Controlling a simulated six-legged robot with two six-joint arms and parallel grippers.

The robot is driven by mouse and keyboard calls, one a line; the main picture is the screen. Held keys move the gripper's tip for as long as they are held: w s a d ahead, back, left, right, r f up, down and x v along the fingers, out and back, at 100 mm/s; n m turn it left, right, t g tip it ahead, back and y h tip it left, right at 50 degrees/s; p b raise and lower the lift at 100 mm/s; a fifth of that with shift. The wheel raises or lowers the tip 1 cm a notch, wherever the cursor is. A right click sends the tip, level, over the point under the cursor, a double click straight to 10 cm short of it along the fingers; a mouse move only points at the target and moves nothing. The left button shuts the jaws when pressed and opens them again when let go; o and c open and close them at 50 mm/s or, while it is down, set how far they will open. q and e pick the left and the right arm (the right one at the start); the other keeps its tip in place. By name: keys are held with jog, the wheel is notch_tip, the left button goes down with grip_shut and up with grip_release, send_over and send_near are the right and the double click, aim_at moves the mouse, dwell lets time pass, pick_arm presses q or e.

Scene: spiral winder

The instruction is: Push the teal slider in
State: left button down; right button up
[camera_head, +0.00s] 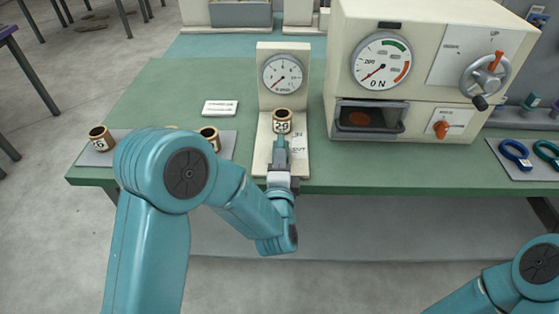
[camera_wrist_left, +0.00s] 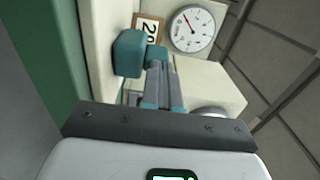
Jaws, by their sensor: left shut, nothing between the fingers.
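The teal slider (camera_wrist_left: 129,54) is a small rounded block on the cream gauge stand (camera_head: 263,150), low in front of the labelled brass cup (camera_head: 282,121). A small teal part of the slider (camera_head: 280,141) shows in the head view, just beyond my fingers. My left gripper (camera_head: 281,161) is shut and empty at the near end of the stand. In the left wrist view, its fingertips (camera_wrist_left: 158,68) are right at the slider; I cannot tell whether they touch. My right gripper is out of view; only part of that arm shows at lower right.
A round gauge (camera_head: 283,74) stands behind the cup. A large cream machine (camera_head: 430,60) with a dial and handle is close on the right. More brass cups (camera_head: 101,138) sit on a grey mat at left. A white card (camera_head: 220,108) lies on the green table (camera_head: 160,90).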

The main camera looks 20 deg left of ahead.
aim_at(280, 140)
pick_arm(q)
jog(key=b+x, duration=0.1)
jog(key=x, duration=0.4)
jog(key=shift+w+a+f, duration=0.1)
jog(key=shift+f, duration=0.05)
jog(key=shift+w+r, duration=0.15)
jog(key=shift+r, duration=0.25)
jog(key=shift+a, duration=0.1)
